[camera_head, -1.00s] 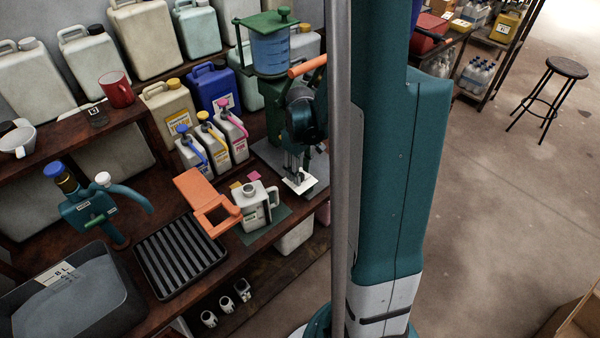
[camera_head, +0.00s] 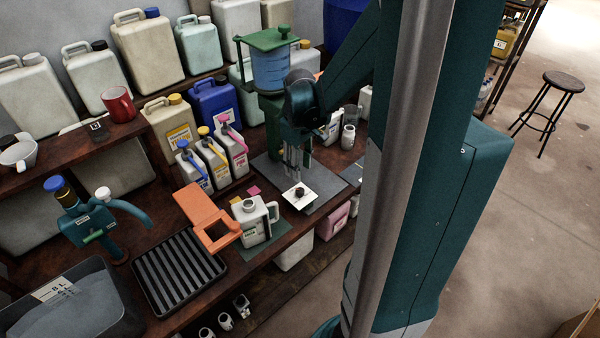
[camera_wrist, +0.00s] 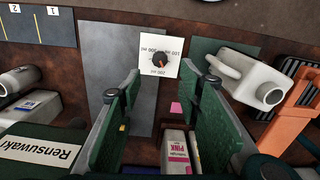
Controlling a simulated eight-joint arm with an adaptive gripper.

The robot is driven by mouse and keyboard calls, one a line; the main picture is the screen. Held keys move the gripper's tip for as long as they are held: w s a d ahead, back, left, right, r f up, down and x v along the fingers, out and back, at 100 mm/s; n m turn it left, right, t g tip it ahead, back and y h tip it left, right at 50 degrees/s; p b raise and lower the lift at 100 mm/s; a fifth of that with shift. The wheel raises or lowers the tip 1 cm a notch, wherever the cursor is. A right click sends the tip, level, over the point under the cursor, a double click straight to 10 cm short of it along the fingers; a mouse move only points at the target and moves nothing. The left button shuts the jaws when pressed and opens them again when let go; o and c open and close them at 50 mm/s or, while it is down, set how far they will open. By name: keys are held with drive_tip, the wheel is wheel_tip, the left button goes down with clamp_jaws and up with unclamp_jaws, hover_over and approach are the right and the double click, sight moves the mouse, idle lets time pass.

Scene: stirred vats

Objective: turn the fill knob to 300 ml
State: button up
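The fill knob (camera_wrist: 158,59) is a small dark round knob on a square white dial plate (camera_wrist: 146,46). In the wrist view the upside-down labels appear to read 300 ml upper left, 100 ml upper right and 200 ml at the bottom. A small orange mark on the knob faces the bottom, on the 200 ml side. In the head view the knob (camera_head: 299,192) sits on its plate at the bench's front part. My gripper (camera_head: 294,172) points down just above and behind it. In the wrist view my gripper (camera_wrist: 162,88) is open, fingers apart and empty, not touching the knob.
A green-lidded blue vat (camera_head: 270,68) stands behind my gripper. A white jug (camera_head: 253,224) and an orange frame (camera_head: 204,208) lie left of the dial. Several small bottles (camera_head: 213,157) stand behind these. A grey mat (camera_wrist: 115,55) beside the dial is clear.

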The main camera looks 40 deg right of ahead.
drive_tip(key=shift+r, duration=0.6)
drive_tip(key=n+p, duration=0.3)
hover_over(300, 190)
drive_tip(key=shift+a+f, duration=0.1)
drive_tip(key=shift+f, duration=2.05)
drive_tip(key=shift+f, duration=0.15)
drive_tip(key=shift+f+b, duration=0.75)
drive_tip(key=shift+f, duration=3)
